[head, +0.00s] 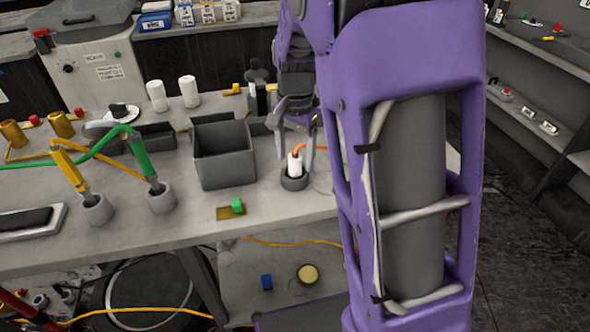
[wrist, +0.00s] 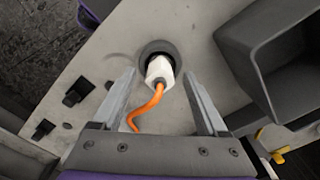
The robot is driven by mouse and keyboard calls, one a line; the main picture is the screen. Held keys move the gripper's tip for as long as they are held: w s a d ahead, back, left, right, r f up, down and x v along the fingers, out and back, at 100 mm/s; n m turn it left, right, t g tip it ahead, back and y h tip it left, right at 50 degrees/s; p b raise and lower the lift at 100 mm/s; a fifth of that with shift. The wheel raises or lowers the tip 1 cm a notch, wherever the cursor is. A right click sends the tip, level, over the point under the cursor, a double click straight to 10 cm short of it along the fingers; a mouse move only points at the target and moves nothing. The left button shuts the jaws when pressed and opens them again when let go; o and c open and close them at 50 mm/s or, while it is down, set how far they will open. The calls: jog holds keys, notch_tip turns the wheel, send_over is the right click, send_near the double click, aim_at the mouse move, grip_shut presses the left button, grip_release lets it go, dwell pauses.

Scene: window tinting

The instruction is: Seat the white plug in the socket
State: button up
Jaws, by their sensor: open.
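The white plug (head: 295,164) stands upright, with its lower end in the round grey socket (head: 294,183) near the table's front edge. In the wrist view the plug (wrist: 159,70) sits within the dark ring of the socket (wrist: 150,50). An orange cable (wrist: 150,108) leaves the top of the plug. How deep the plug sits is hard to tell. My gripper (head: 298,135) is open above and around the plug. In the wrist view its fingers (wrist: 160,85) are spread on either side, apart from the plug.
A grey open bin (head: 224,170) stands left of the socket. Further left, a green plug (head: 140,158) and a yellow plug (head: 72,172) stand in grey sockets with cables. White cylinders (head: 190,91) stand behind.

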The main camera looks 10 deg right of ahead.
notch_tip(320, 180, down, 2)
jog(key=shift+c, duration=0.2)
grip_shut()
